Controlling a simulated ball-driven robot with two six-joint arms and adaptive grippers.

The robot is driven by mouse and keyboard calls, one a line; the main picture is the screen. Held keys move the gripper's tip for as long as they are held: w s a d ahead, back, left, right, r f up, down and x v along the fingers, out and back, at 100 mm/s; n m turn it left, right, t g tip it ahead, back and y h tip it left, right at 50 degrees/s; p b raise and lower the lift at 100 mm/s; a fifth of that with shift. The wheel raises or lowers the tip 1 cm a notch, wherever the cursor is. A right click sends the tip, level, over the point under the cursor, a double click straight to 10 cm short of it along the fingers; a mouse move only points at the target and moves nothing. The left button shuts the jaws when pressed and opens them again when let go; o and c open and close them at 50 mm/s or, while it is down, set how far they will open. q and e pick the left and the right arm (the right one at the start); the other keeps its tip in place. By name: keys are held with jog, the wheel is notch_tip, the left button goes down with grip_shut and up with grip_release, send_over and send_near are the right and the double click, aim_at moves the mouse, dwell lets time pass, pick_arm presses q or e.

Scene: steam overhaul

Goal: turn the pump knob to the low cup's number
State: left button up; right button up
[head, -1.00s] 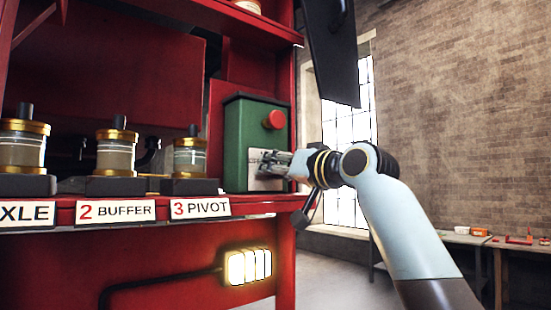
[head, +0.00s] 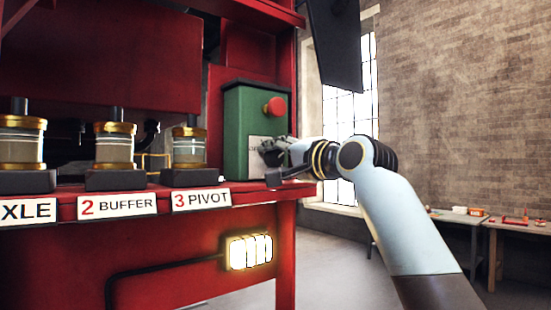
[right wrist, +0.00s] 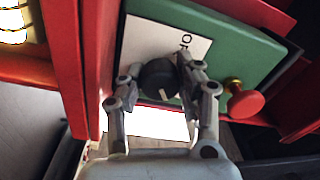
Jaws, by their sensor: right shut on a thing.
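The green pump box (head: 240,120) stands at the right end of the red shelf, with a red button (head: 274,107) near its top. In the right wrist view the black knob (right wrist: 158,80) sits on a white plate (right wrist: 190,42) with partly hidden marks. My right gripper (head: 270,152) is shut on the knob; its fingers also show in the right wrist view (right wrist: 160,85). Three oil cups stand on the shelf: one above the AXLE label (head: 22,142), one above 2 BUFFER (head: 115,146), one above 3 PIVOT (head: 189,147). My left gripper is not in view.
A red frame post (head: 287,230) rises beside the box. A lit lamp (head: 249,252) and a black pipe are on the red front below the shelf. Tables with small items (head: 480,220) stand far right. The floor between is clear.

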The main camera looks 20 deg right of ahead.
jog(key=shift+m, duration=0.5)
jog(key=o, duration=1.2)
jog(key=shift+s+d, duration=0.1)
jog(key=v, duration=1.1)
jog(key=shift+s+d, duration=0.1)
jog(key=shift+s, duration=0.3)
jog(key=shift+f, duration=0.1)
